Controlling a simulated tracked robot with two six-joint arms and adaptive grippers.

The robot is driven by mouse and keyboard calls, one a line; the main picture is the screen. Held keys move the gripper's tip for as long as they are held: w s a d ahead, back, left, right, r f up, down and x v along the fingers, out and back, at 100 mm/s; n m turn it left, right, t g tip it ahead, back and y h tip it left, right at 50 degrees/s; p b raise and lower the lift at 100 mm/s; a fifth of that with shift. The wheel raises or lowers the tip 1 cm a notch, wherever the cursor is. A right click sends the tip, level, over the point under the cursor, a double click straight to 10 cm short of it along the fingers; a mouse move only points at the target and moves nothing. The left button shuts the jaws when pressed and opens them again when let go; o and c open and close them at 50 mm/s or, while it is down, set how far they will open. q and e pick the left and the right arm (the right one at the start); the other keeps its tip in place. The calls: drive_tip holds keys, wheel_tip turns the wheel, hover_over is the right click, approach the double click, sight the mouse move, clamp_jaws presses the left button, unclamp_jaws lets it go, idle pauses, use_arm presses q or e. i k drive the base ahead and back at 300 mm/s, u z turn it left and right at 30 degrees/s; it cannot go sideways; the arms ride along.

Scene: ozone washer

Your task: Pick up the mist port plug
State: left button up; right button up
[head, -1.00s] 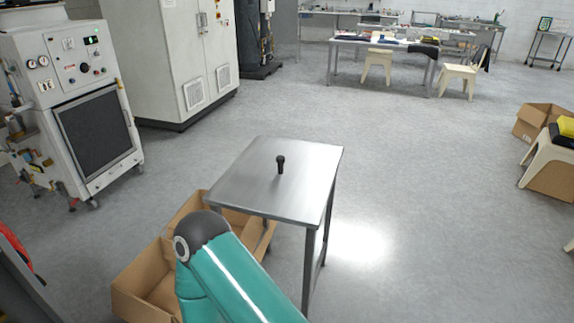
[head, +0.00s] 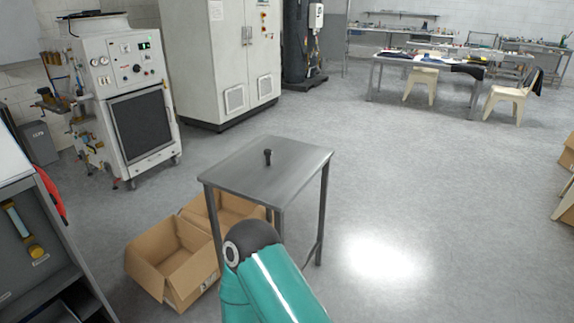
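A small black plug (head: 267,157), which looks like the mist port plug, stands upright on a small steel table (head: 300,160). Nothing touches it. A teal arm link of mine with a dark joint cap shows at the bottom centre, in front of the table. Neither of my grippers is in the head view, so their state is hidden.
Open cardboard boxes (head: 172,262) lie on the floor left of the table. A grey shelf unit (head: 45,262) is at the lower left. A machine on casters (head: 140,125) and a white cabinet (head: 222,60) stand behind.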

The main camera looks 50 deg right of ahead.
sight(267, 152)
drive_tip(key=z, duration=0.85)
drive_tip(key=i, duration=1.3)
drive_tip(key=z, duration=0.45)
